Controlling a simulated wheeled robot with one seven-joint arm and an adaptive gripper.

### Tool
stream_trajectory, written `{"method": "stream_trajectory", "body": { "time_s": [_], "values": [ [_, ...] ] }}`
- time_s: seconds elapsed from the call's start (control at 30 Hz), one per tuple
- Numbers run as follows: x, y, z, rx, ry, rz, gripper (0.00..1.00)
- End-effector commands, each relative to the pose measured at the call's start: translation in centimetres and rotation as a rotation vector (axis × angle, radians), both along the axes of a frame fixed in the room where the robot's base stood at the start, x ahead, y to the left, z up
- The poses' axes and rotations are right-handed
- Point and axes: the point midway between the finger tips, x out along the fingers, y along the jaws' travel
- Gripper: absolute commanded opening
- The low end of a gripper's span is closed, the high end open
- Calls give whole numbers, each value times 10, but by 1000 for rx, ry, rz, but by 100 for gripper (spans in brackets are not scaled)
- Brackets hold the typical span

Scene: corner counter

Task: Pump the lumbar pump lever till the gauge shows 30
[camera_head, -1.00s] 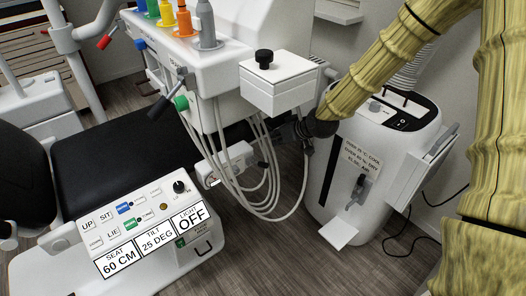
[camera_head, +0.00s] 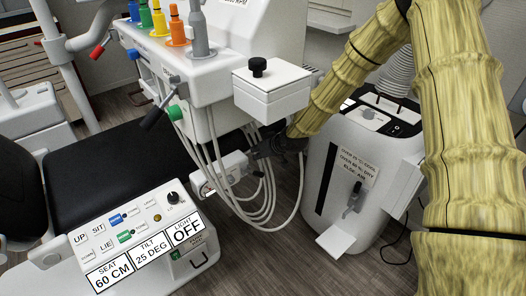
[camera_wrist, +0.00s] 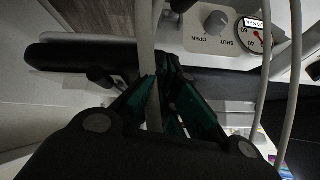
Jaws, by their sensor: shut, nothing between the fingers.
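The white lumbar pump box (camera_head: 228,172) stands low beside the black seat, behind hanging hoses. Its round gauge (camera_wrist: 254,36) shows at the upper right in the wrist view, with a red needle; I cannot read its value surely. A grey SHUT/OPEN knob (camera_wrist: 215,22) is left of the gauge. A short dark handle (camera_wrist: 101,76) at left may be the pump lever, partly hidden by my fingers. My gripper (camera_wrist: 166,68) is shut, its dark green-padded fingers close to the box. In the head view my gripper (camera_head: 258,150) is at the box's right end.
Several grey hoses (camera_head: 212,150) hang around the box; one (camera_wrist: 151,105) crosses at my fingers, and I cannot tell whether it touches. A white box with a black knob (camera_head: 271,90) is above. A white machine (camera_head: 329,160) stands right. The seat's control panel (camera_head: 140,235) is at front left.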

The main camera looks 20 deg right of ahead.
Motion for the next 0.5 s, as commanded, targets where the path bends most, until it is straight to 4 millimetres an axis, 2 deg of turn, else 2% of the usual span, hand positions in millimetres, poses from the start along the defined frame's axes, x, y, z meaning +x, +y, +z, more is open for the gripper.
{"method": "stream_trajectory", "body": {
  "time_s": [0.03, 0.2, 0.5],
  "values": [
    [-6, 0, -8, 0, 2, 0, 0],
    [-16, 0, -24, 0, 2, 0, 0],
    [-22, 0, -32, 0, 0, 0, 0]
  ]
}}
